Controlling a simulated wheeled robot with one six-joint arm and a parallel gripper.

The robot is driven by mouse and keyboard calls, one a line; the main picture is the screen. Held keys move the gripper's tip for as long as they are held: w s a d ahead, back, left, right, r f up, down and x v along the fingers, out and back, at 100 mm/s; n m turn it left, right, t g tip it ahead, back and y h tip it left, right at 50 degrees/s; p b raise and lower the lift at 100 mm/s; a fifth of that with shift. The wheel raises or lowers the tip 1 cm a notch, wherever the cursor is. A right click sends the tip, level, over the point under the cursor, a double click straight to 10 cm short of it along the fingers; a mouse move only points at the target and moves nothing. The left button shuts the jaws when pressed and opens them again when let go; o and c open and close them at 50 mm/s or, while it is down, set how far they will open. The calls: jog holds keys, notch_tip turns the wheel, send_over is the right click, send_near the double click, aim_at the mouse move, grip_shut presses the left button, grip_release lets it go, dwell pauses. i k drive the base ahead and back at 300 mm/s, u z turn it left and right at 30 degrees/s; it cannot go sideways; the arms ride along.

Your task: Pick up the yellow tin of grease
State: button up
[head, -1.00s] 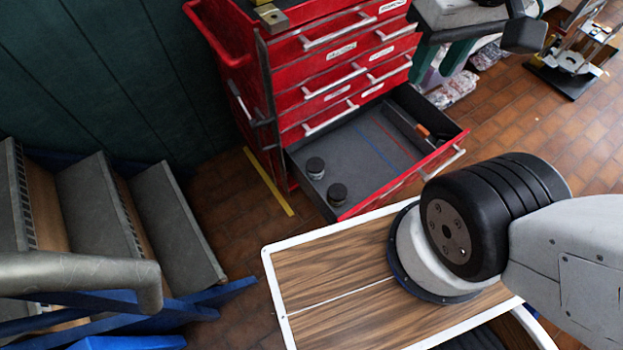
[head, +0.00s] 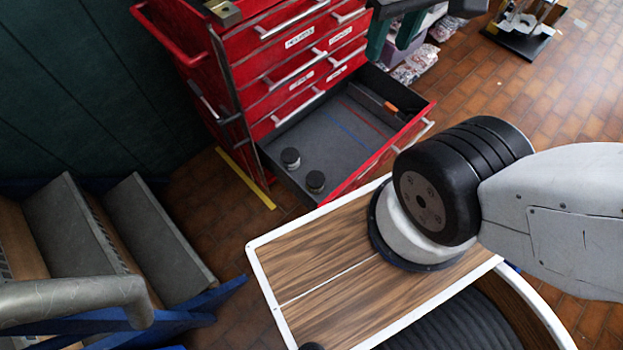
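I see no tin that is clearly yellow in the head view. My gripper is out of view; only my arm's base and thick links show at the right, on my wood-topped body.
The red cabinet (head: 262,90) stands against a green wall. A brass-coloured block (head: 222,12) sits on its top. An orange-handled tool (head: 391,107) lies at the drawer's far end. Grey steps (head: 160,240) with a handrail stand at left.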

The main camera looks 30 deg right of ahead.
aim_at(315, 179)
jog(key=u, duration=1.8)
jog(key=k, duration=1)
jog(key=z, duration=1.3)
jog(key=i, duration=0.55)
jog(key=u, duration=0.05)
